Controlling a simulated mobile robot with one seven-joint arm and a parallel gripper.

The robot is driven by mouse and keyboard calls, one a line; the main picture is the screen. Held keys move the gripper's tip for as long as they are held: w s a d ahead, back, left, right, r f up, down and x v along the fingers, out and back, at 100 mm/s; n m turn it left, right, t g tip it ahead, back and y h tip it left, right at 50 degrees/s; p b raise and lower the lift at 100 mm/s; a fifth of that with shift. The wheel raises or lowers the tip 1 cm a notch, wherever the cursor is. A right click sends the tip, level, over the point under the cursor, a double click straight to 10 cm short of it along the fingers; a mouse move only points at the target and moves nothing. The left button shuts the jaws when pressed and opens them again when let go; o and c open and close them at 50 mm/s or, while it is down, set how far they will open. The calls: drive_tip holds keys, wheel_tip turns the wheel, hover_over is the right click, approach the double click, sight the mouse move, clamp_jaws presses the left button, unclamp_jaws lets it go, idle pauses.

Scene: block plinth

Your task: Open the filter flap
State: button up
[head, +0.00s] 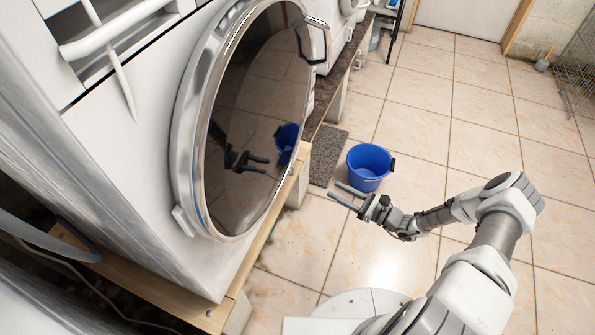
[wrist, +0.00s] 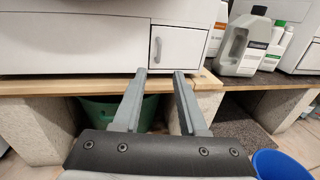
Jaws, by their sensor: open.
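The filter flap (wrist: 177,48) is a small, square white door low on the front of the white machine (wrist: 75,45), in the wrist view. It looks shut, flush with the panel, and has a small grey handle (wrist: 158,50) near its left edge. In the head view I cannot make out the flap. My gripper (head: 333,189) is open and empty, in front of the machine and pointing towards it. In the wrist view its two fingers (wrist: 160,71) are apart, their tips just below the flap's lower edge in the picture, with no visible contact.
The machine has a big round glass door (head: 258,110) and stands on a wooden plank (wrist: 60,86) over concrete blocks. A blue bucket (head: 368,168) stands on the floor near my gripper. A grey bottle (wrist: 243,45) stands right of the flap. Tiled floor (head: 480,130) is free at right.

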drive_tip(key=b+x, duration=0.3)
drive_tip(key=x, duration=1.2)
drive_tip(key=shift+w+a, duration=0.2)
drive_tip(key=shift+a, duration=0.05)
drive_tip(key=shift+r, duration=0.1)
clamp_jaws()
drive_tip(key=shift+w+d, duration=0.1)
drive_tip(key=shift+d, duration=0.05)
idle(0.4)
